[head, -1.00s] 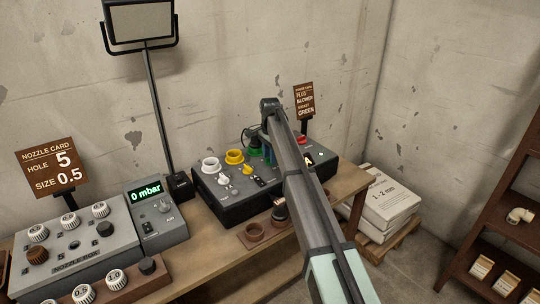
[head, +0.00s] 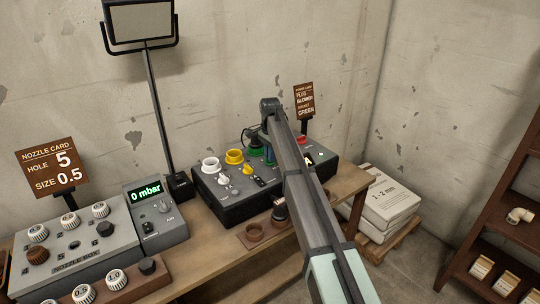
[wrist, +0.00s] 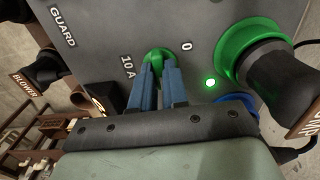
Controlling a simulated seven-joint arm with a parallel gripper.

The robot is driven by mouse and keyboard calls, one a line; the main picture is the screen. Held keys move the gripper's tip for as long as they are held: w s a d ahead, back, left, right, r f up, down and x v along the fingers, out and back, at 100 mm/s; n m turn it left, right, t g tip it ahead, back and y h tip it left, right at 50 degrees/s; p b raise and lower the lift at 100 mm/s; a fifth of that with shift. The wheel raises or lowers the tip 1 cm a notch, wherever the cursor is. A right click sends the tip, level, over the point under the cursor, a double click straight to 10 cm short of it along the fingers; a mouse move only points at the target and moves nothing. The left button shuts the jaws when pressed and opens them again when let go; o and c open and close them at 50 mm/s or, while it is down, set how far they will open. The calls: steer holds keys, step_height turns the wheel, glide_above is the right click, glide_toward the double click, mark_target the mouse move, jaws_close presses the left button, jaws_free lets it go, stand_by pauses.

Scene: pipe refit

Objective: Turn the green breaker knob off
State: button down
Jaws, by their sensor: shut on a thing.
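The green breaker knob (wrist: 157,55) is at the top middle of the wrist view, on a grey panel between the marks "0" and "10 A". My gripper (wrist: 159,72) has its two blue fingers shut on the knob, one on each side. The fingers cover much of the knob, so I cannot tell exactly where it points. A small green lamp (wrist: 210,83) beside it is lit. In the head view my arm hides the knob; the power box (head: 235,208) stands on the bench with my gripper over it.
A black plug (wrist: 285,80) sits in a green socket (wrist: 232,52) right of the knob. A blue socket (wrist: 238,103) is partly hidden by my gripper. A black plug labelled "BLOWER" (wrist: 45,72) is at the left. A card (head: 304,101) stands behind the box.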

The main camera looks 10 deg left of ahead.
steer(key=n, duration=0.8)
steer(key=shift+n, duration=0.3)
steer(key=n, duration=0.4)
steer(key=shift+n, duration=2.5)
steer(key=c, duration=1.1)
jaws_free()
steer(key=shift+c, duration=0.2)
